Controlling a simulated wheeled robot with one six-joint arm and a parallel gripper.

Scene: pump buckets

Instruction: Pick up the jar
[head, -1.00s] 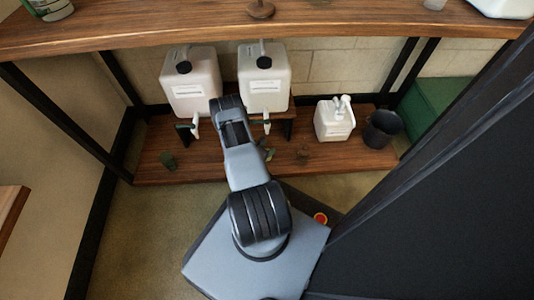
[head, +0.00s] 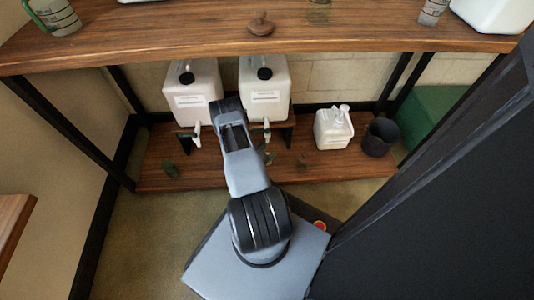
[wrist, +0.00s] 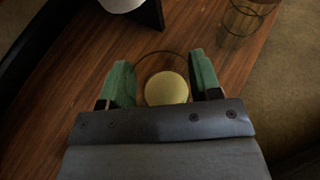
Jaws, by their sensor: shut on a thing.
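In the wrist view, my gripper (wrist: 163,85) has its two green fingers on either side of a clear round jar (wrist: 137,64). The jaws are shut on it. Its thin rim shows between and beyond the fingers, with a pale yellow disc inside. The near part of the jar is hidden by my gripper's body. In the head view, my gripper (head: 265,155) is low over the lower shelf, mostly hidden behind my arm, and the held jar cannot be made out. Whether the jar touches the shelf is unclear.
The lower shelf (head: 225,180) also holds two white jugs with taps, the left jug (head: 193,88) and right jug (head: 264,88), on a low stand. A pump bottle (head: 333,128), dark bucket (head: 380,138) and small clear jars (head: 171,169) (head: 302,161) stand around. The upper table (head: 350,40) overhangs.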

